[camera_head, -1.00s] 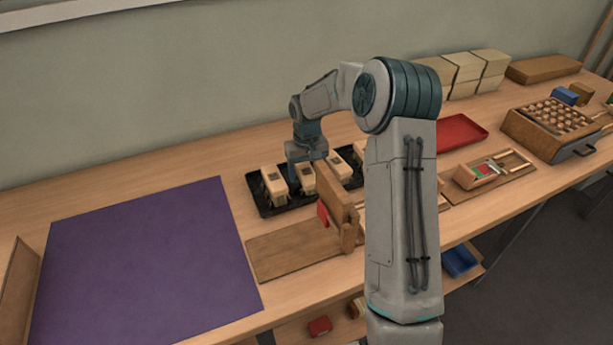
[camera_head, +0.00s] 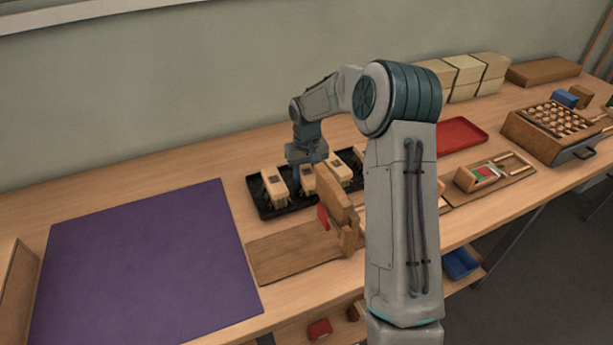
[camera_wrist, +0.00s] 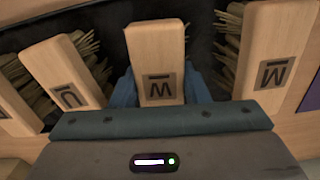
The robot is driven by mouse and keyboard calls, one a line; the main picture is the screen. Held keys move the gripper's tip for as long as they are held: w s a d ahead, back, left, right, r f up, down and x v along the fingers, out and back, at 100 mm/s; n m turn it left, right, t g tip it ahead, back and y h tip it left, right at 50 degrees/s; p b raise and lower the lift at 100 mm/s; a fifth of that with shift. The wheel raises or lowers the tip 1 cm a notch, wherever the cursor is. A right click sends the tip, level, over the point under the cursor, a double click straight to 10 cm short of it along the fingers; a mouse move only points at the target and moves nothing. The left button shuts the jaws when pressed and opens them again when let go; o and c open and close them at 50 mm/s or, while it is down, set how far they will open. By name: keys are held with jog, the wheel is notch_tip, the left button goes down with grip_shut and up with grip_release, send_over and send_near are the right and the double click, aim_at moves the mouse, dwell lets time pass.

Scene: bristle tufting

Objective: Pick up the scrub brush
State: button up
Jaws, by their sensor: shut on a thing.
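Several pale wooden scrub brushes with dark square letter labels and tan bristles stand in a row in a black tray (camera_head: 257,198). My gripper (camera_head: 308,170) is down over the tray and shut on one scrub brush (camera_head: 308,183), second from the left. In the wrist view, this scrub brush (camera_wrist: 156,55), labelled with a W-like letter, sits between my blue fingers (camera_wrist: 160,92). A neighbouring brush (camera_wrist: 63,70) is close on its left and another brush (camera_wrist: 273,45) close on its right.
A wooden jig with an upright board (camera_head: 335,205) stands just in front of the tray. A purple mat (camera_head: 150,260) lies clear at the left. A red tray (camera_head: 463,136), stacked pale blocks (camera_head: 465,75) and a peg box (camera_head: 552,125) are on the right.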

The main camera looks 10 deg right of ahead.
aim_at(307, 171)
notch_tip(307, 171, up, 3)
jog(key=d+r, duration=0.2)
jog(key=d, duration=0.2)
jog(key=d+r, duration=0.2)
jog(key=d, duration=0.1)
jog(key=d+r, duration=0.3)
jog(key=d, duration=0.1)
jog(key=shift+s+d, duration=0.15)
jog(key=shift+d, duration=0.2)
jog(key=shift+o, duration=0.9)
jog(key=shift+r, duration=0.15)
jog(key=shift+c, duration=0.3)
